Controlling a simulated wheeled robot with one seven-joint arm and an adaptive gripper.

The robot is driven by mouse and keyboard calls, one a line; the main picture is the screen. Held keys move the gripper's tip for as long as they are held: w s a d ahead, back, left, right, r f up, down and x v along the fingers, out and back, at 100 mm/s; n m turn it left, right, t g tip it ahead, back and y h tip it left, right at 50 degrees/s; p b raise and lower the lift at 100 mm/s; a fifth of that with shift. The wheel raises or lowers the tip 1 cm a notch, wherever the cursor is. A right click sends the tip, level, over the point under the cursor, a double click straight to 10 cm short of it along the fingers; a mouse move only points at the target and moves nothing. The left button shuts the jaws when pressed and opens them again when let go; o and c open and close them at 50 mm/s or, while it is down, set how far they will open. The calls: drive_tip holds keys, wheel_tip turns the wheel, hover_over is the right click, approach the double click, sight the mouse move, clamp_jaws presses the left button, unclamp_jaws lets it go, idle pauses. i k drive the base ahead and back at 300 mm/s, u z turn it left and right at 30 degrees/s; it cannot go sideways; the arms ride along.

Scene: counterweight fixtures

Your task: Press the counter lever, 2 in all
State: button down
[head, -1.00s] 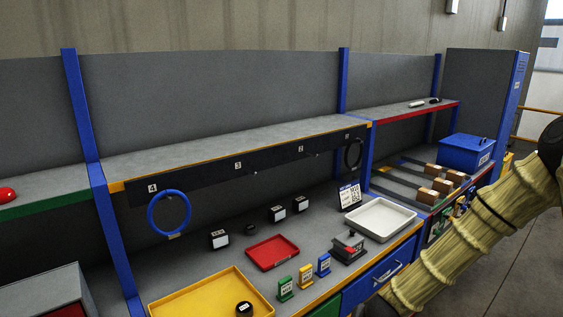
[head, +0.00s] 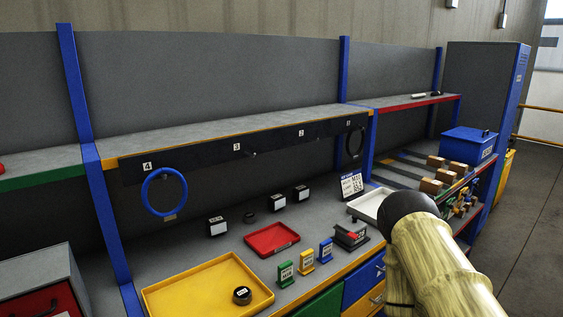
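A small dark grey box with a red part (head: 350,236) stands near the front edge of the bench, just right of the blue block. It looks like the counter, but its lever cannot be made out clearly. My arm, in a yellowish sleeve with a black joint, reaches in from the lower right. Its black joint is close to the right of the box in the picture. My gripper is not in view, so its state does not show.
Left of the box stand blue (head: 326,250), yellow (head: 306,261) and green (head: 286,274) labelled blocks. A red tray (head: 271,240) and a yellow tray (head: 190,286) lie further left. A white tray (head: 368,204) is partly behind my arm. A blue ring (head: 146,192) hangs at hook 4.

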sight(352, 235)
drive_tip(key=k, duration=1.35)
drive_tip(key=z, duration=0.55)
drive_tip(key=i, duration=0.55)
drive_tip(key=z, duration=0.9)
drive_tip(key=i, duration=0.6)
drive_tip(key=u, duration=0.6)
drive_tip(key=i, duration=0.8)
drive_tip(key=u, duration=0.9)
